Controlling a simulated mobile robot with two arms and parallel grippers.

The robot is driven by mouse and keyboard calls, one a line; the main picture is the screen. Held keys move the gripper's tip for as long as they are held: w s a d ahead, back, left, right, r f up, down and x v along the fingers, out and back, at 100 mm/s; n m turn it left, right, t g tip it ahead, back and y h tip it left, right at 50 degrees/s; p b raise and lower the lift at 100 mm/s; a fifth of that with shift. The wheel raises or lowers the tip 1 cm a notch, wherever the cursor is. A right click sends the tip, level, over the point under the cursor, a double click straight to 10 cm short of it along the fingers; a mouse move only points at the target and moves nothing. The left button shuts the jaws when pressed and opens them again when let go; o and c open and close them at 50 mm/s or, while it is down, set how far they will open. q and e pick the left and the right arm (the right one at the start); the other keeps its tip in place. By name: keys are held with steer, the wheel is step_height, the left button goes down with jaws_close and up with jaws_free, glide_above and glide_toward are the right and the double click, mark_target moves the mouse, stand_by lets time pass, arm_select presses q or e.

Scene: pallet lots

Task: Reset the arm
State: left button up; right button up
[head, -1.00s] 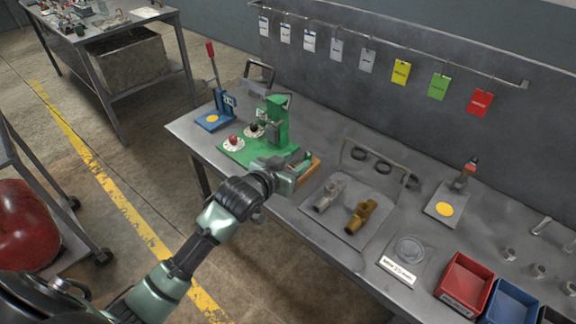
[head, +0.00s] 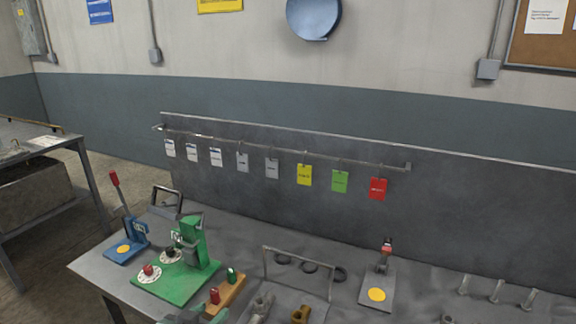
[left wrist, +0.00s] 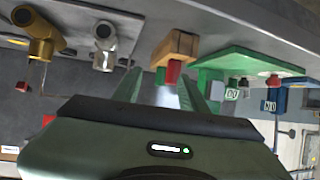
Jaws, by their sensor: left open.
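My left gripper (head: 190,316) shows only as a green-grey sliver at the bottom edge of the head view, just in front of a wooden block (head: 228,294). In the left wrist view its two green fingers (left wrist: 161,92) are apart, with nothing held between them. The wooden block, with a red piece (left wrist: 173,71) on it, shows behind the gap between the fingers. In the head view the block carries a red and a green piece. My right gripper is not in view.
A green fixture (head: 192,250) and a blue lever press (head: 127,243) stand left on the bench. Two valve fittings, one brass (head: 301,314), lie right of the block. A stand with a yellow disc (head: 377,294) is farther right. Coloured tags hang from a rail behind.

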arm_select(q)
steer(key=s+f+g+y, duration=0.1)
steer(key=s+f+g, duration=0.35)
steer(key=s, duration=0.85)
steer(key=s+f+g+y, duration=0.1)
steer(key=s+f+g, duration=0.4)
steer(key=s, duration=0.9)
steer(key=s+f, duration=0.3)
steer(key=f, duration=2.7)
steer(key=s+a+f+g, duration=0.1)
steer(key=s+a+f, duration=0.1)
steer(key=s+f, duration=1.1)
steer(key=s, duration=0.3)
steer(key=shift+a+f+m+g, duration=0.15)
steer(key=shift+m+g, duration=0.15)
steer(key=shift+g, duration=0.05)
